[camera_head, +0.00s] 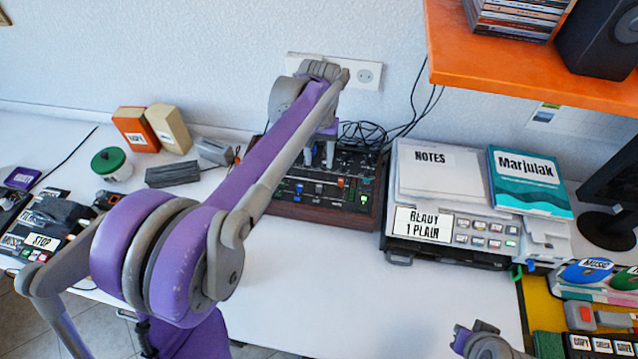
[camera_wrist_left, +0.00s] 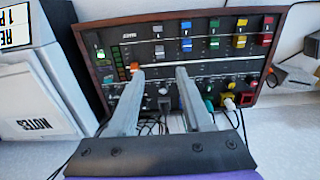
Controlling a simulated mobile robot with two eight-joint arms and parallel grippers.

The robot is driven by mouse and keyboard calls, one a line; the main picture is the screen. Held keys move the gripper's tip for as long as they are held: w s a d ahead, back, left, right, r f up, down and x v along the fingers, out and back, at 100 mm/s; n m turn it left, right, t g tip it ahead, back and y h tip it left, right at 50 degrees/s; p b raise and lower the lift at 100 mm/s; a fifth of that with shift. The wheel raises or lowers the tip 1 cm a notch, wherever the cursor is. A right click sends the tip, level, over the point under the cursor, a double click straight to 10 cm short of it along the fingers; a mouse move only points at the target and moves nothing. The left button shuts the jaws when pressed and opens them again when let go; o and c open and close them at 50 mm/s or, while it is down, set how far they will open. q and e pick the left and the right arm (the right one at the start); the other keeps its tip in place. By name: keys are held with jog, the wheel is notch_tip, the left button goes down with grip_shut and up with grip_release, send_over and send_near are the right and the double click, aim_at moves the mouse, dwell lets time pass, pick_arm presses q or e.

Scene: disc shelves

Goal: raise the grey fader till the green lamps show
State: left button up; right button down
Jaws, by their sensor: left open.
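The mixer is a dark panel in a brown wooden case; its case edge (camera_head: 300,212) shows in the head view. The grey fader cap (camera_wrist_left: 160,50) is in the wrist view, between the orange piece and the blue fader (camera_wrist_left: 187,47). It also shows as a small pale cap (camera_head: 319,188) in the head view. My left gripper (camera_head: 318,160) is open above the panel; in the wrist view its fingers (camera_wrist_left: 158,70) are apart, with the grey cap just beyond and between the tips. I cannot tell whether they touch anything. A lit green button (camera_wrist_left: 100,52) glows at the panel's side.
Black cables (camera_head: 362,132) lie behind the mixer. A printer-like machine (camera_head: 470,226) stands to the right, with the Marjulak book (camera_head: 530,182) on it. An orange shelf (camera_head: 530,62) overhangs the right side. White table is free in front of the mixer.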

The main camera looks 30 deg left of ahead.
aim_at(319, 186)
pick_arm(q)
notch_tip(319, 186, down, 11)
jog(key=shift+r+b, duration=0.15)
jog(key=shift+b, duration=0.25)
grip_shut()
dwell(1.4)
